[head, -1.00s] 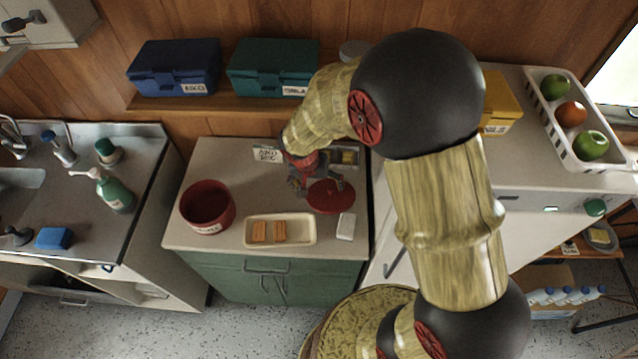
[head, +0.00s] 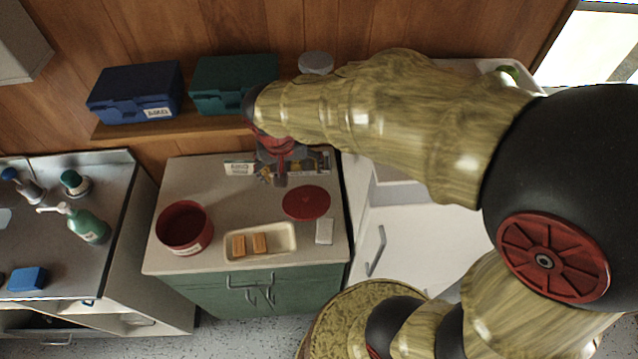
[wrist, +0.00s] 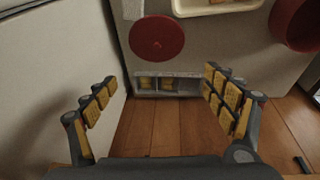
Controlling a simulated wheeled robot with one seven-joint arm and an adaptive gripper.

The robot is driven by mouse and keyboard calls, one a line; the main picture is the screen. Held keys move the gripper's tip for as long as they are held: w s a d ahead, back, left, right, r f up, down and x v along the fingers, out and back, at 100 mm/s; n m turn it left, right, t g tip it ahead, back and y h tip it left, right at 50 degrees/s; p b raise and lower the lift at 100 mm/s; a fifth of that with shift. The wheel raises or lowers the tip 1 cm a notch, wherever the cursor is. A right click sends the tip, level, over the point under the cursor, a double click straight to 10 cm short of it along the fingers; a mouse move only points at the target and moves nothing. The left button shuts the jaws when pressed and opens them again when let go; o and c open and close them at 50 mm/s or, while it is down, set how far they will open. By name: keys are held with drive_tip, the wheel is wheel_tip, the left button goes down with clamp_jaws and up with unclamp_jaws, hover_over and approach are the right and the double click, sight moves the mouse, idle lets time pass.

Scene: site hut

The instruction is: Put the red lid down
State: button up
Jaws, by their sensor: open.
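The red lid (head: 306,202) lies flat on the pale counter top, to the right of the red pot (head: 184,227). In the wrist view the lid (wrist: 157,37) lies beyond my fingertips, with nothing between them. My gripper (head: 273,180) is open and empty, above the back part of the counter, behind and to the left of the lid. It is apart from the lid. In the wrist view my gripper (wrist: 157,88) shows both fingers spread wide.
A cream tray (head: 259,256) with two orange-brown blocks and a white block (head: 324,231) stand near the lid. A divided box (wrist: 168,85) sits at the counter's back. Blue (head: 137,93) and teal (head: 233,84) toolboxes stand on the shelf above.

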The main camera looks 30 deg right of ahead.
drive_tip(key=s+d+r+n+t+y, duration=0.1)
drive_tip(key=s+r+n+t+y, duration=0.1)
drive_tip(key=s+r, duration=0.9)
drive_tip(key=s+n+t, duration=0.1)
drive_tip(key=s+n, duration=0.1)
drive_tip(key=s, duration=0.2)
drive_tip(key=shift+s+d+r+n, duration=0.2)
drive_tip(key=shift+r+n, duration=0.1)
